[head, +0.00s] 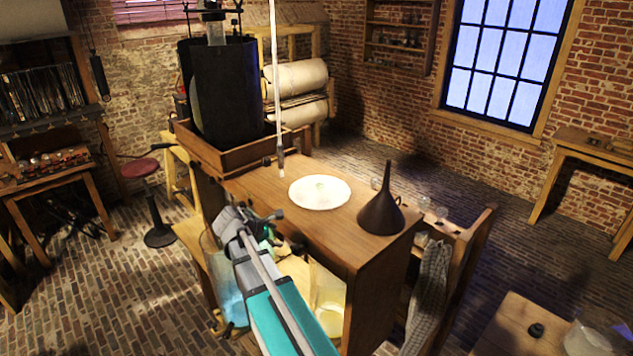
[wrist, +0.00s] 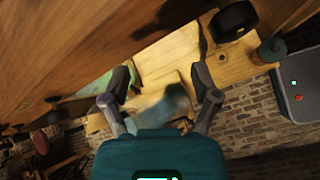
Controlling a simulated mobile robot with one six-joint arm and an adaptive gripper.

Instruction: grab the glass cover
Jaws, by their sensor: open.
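A white round disc (head: 320,192) with a small pale spot at its centre lies flat on the wooden bench top (head: 255,190); it may be the glass cover, but I cannot tell for sure. My gripper (head: 264,228) is at the front left side of the bench, apart from the disc and nearer to me. In the wrist view my gripper (wrist: 159,78) is open, its two fingers spread with nothing held between them. The disc does not show clearly in the wrist view. My arm hides part of the bench's front.
A dark funnel (head: 381,205) stands right of the disc. A thin white rod (head: 275,80) hangs over the bench's left part. A jar of blue liquid (head: 226,290) and one of yellowish liquid (head: 329,300) stand below. A large dark vessel (head: 226,95) stands behind left.

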